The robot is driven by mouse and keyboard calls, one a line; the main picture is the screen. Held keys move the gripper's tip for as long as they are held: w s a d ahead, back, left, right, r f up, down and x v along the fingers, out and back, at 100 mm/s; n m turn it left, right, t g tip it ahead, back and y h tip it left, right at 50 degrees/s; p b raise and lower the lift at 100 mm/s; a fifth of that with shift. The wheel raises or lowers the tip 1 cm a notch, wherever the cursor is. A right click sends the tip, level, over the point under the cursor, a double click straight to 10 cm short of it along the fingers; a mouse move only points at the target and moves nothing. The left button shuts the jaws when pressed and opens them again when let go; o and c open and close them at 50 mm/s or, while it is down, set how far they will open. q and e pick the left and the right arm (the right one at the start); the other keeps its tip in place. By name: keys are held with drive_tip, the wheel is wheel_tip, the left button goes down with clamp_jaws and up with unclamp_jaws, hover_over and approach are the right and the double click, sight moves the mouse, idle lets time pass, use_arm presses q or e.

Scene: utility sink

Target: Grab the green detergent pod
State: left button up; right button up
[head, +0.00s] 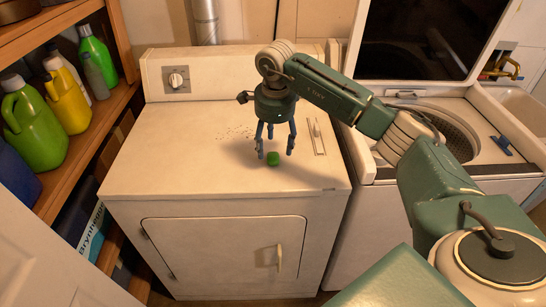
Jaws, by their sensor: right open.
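The small green detergent pod (273,158) sits on the white top of the dryer (160,150), right of its middle and near the front edge. My right gripper (275,156) points down over the pod with its blue fingers spread. The fingertips show on either side of the pod in the picture; I cannot tell whether they touch it. Nothing is held. My left gripper is not in view.
A wooden shelf (75,150) with green and yellow bottles (33,125) stands at the left. An open top-loading washer (440,125) is at the right, with a sink beyond it. Dark specks and a thin light-coloured strip lie near the gripper. The dryer top's left side is clear.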

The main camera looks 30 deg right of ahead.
sight(274, 156)
drive_tip(key=shift+w+d+f+p, duration=0.1)
drive_tip(key=shift+f+p, duration=0.3)
drive_tip(key=shift+f, duration=0.15)
drive_tip(key=f, duration=0.1)
drive_tip(key=f+p, duration=0.1)
drive_tip(key=f, duration=0.1)
drive_tip(key=shift+w+d+f+p, duration=0.3)
drive_tip(key=shift+w, duration=0.05)
drive_tip(key=shift+w+f, duration=0.1)
drive_tip(key=shift+f, duration=0.3)
drive_tip(key=shift+c, duration=0.5)
drive_tip(key=c, duration=1)
